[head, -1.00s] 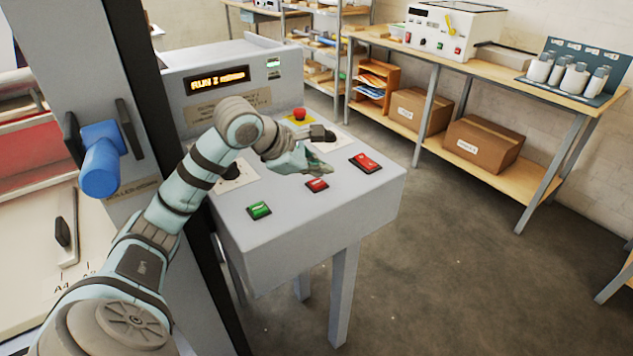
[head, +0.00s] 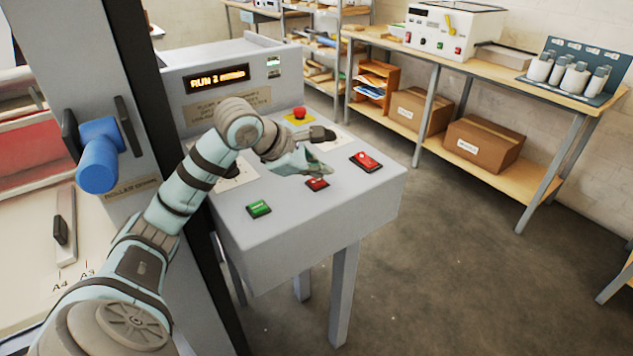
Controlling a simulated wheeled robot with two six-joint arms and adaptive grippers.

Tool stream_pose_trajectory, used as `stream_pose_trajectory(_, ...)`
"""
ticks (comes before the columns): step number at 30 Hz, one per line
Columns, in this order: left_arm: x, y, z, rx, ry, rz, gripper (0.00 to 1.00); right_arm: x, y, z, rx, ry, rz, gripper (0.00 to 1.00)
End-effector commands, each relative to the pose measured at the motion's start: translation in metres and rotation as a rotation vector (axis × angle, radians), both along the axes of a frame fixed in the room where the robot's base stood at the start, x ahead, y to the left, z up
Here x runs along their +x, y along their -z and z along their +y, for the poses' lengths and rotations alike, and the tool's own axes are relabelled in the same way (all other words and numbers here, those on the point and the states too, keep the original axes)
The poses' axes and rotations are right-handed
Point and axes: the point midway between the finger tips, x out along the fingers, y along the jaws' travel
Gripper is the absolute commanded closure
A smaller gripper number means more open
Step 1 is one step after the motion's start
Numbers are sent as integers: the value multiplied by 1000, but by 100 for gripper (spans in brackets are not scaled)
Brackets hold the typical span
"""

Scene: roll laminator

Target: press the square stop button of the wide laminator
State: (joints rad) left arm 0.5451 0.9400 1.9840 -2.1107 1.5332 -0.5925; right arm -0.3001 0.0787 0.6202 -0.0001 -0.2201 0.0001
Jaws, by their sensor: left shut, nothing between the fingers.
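The wide laminator's grey control console (head: 300,235) fills the middle of the head view. On its top are a small square red button (head: 317,184), a wider red button (head: 366,162) to its right, and a green button (head: 259,208) to its left. The labels are too small to read. My left gripper (head: 318,170) is shut and empty, its tip just above and behind the small square red button. Whether it touches the button cannot be told. My right gripper is not in view.
A red mushroom button on a yellow base (head: 299,115) stands behind my left gripper. An orange display (head: 217,78) reads "RUN 2" and more. A blue handle (head: 99,158) sticks out at left. A bench (head: 490,70) with a smaller machine stands at right.

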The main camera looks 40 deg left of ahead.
Motion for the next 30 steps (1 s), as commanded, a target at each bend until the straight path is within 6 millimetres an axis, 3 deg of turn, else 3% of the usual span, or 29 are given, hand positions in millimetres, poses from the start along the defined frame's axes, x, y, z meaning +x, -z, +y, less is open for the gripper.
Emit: stream_pose_trajectory(30,0,10,0,0,0,0,100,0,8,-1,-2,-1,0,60)
